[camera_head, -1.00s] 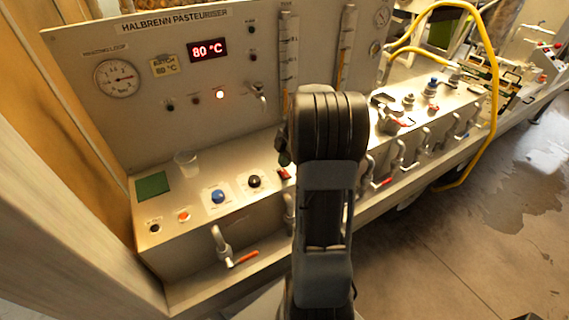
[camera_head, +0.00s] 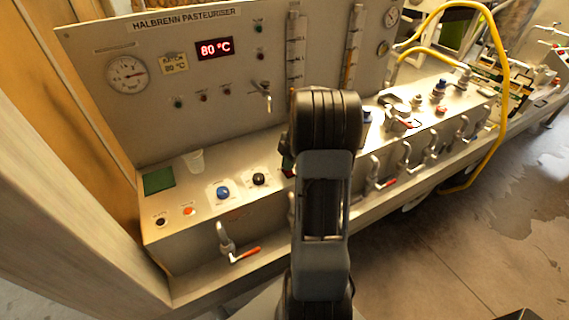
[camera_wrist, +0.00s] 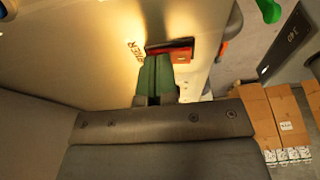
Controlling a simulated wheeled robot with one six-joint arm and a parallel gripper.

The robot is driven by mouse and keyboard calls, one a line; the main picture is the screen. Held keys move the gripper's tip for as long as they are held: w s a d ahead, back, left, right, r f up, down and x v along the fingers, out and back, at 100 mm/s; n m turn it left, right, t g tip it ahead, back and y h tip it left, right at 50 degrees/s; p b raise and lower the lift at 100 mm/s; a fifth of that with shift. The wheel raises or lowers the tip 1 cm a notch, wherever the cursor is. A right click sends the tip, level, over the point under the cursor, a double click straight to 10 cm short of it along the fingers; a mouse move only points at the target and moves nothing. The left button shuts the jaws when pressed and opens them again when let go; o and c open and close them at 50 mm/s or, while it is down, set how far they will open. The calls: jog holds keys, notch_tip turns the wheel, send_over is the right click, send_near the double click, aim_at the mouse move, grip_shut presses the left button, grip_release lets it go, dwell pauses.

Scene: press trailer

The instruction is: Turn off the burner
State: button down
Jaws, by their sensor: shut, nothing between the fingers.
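The red burner switch (camera_wrist: 180,50) sits in a dark frame on the metal panel in the wrist view, with partly readable lettering beside it. My gripper (camera_wrist: 156,66) is shut and empty, its green fingertips at the switch's near edge. They look to be touching it or very close. In the head view my arm covers most of the switch area. On the upright panel, the third small lamp (camera_head: 228,87) is dark. The red display (camera_head: 215,48) reads 80 °C.
A blue button (camera_head: 223,192), a black knob (camera_head: 258,179) and an orange button (camera_head: 189,211) lie left of my arm. A clear cup (camera_head: 196,160) stands behind them. Red-handled valves (camera_head: 246,254) line the front. Cardboard boxes (camera_wrist: 275,115) stand beyond the edge.

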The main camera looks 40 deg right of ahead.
jog(key=shift+s+f, duration=0.15)
jog(key=shift+s, duration=0.25)
jog(key=shift+s+a+r, duration=0.1)
jog(key=shift+s+r, duration=0.1)
jog(key=shift+s, duration=0.25)
jog(key=shift+r, duration=0.15)
jog(key=shift+w+r, duration=0.1)
jog(key=shift+r, duration=0.25)
jog(key=w+v, duration=0.2)
jog(key=v, duration=1)
jog(key=shift+a+r+p, duration=0.2)
jog(key=shift+r+p, duration=0.15)
jog(key=shift+r, duration=0.15)
